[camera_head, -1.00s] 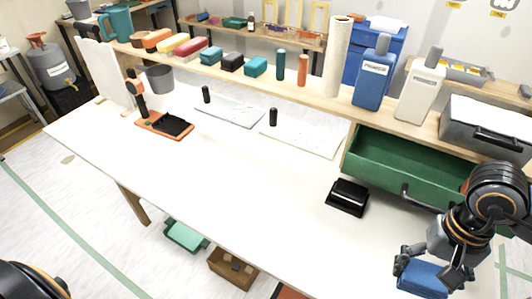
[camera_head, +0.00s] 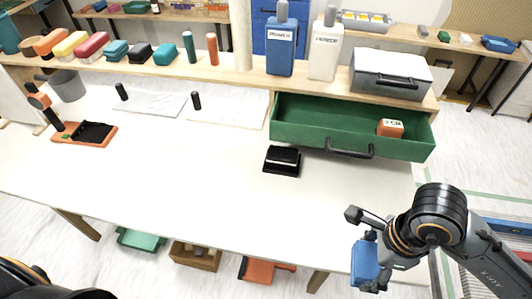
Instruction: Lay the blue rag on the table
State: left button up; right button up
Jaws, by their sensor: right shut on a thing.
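The blue rag (camera_head: 366,262) is a folded blue block at the lower right of the head view. My right gripper (camera_head: 363,252) is shut on it and holds it beyond the front right of the table, apart from it. The white table (camera_head: 200,180) fills the middle, with its right end just left of the gripper. At the lower left a dark, blurred part of my left arm shows, but its gripper is out of view.
An orange-based stand (camera_head: 88,134) is at the left. The front middle of the table is clear.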

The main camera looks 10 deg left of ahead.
jog(key=w+f+p, duration=0.1)
jog(key=w+f, duration=0.1)
jog(key=w, duration=0.2)
jog(key=w+a+f+p, duration=0.1)
jog(key=w+f, duration=0.2)
jog(key=w, duration=0.1)
jog(key=w+f+p, duration=0.1)
jog(key=w+f, duration=0.2)
jog(key=w, duration=0.1)
jog(key=shift+w+a+f+p, duration=0.2)
jog(key=shift+w+a+p, duration=0.05)
jog(key=shift+w+p, duration=0.1)
jog(key=shift+w+f, duration=0.6)
jog(key=shift+f, duration=0.2)
notch_tip(320, 180, down, 2)
jog(key=shift+a+f+p, duration=0.1)
jog(key=shift+f+p, duration=0.05)
jog(key=shift+p, duration=0.6)
jog(key=shift+f, duration=0.35)
